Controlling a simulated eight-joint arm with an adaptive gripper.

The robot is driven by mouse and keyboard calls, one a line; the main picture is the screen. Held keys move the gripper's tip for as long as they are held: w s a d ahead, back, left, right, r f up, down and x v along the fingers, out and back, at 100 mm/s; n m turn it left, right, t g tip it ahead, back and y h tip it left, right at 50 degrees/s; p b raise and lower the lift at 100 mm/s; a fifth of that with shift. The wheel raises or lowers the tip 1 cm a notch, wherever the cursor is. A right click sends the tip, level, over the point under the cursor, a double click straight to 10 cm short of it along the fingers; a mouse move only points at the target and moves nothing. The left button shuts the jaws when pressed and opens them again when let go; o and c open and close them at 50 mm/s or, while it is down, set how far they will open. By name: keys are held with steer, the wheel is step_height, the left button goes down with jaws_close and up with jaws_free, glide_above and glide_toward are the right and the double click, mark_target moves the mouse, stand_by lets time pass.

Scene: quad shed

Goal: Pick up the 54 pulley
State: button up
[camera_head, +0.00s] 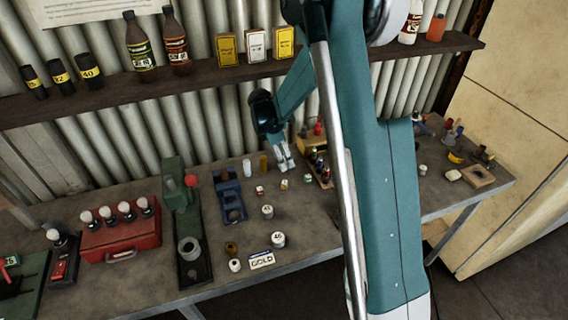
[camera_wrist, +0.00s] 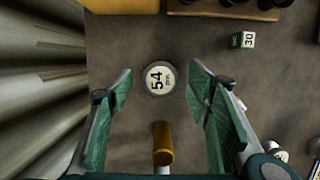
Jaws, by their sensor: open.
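The 54 pulley (camera_wrist: 158,78) shows in the wrist view as a small round piece with a pale face marked 54 and a dark rim. It lies on the bench between the two fingers in the picture, apart from both. My gripper (camera_wrist: 161,73) is open and empty, with a green pad on each finger. In the head view my gripper (camera_head: 286,164) points down over the bench near the wall. I cannot make out the pulley there; the fingers seem to hide it.
An amber cylinder (camera_wrist: 163,143) stands close to the pulley, and also shows in the head view (camera_head: 263,162). A small block marked 30 (camera_wrist: 242,40) lies to the right. The corrugated wall (camera_wrist: 35,70) is close on the left. A wooden shelf (camera_head: 200,75) crosses above the bench.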

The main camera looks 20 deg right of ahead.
steer(key=shift+f, duration=0.1)
stand_by(0.5)
steer(key=c, duration=1)
steer(key=shift+r, duration=0.2)
steer(key=shift+c, duration=0.2)
steer(key=shift+r, duration=0.55)
steer(key=shift+s+t, duration=0.4)
steer(key=shift+t, duration=0.45)
steer(key=shift+s+t, duration=0.35)
steer(key=shift+t, duration=0.5)
steer(key=shift+s+r, duration=0.25)
steer(key=shift+r, duration=0.55)
steer(key=shift+s+r, duration=0.25)
steer(key=shift+r, duration=0.55)
steer(key=s+r+g, duration=0.1)
steer(key=s+r, duration=0.1)
steer(key=s, duration=0.9)
steer(key=s+r+g, duration=0.2)
steer(key=s, duration=0.8)
steer(key=shift+s+r, duration=0.25)
steer(key=shift+s, duration=0.1)
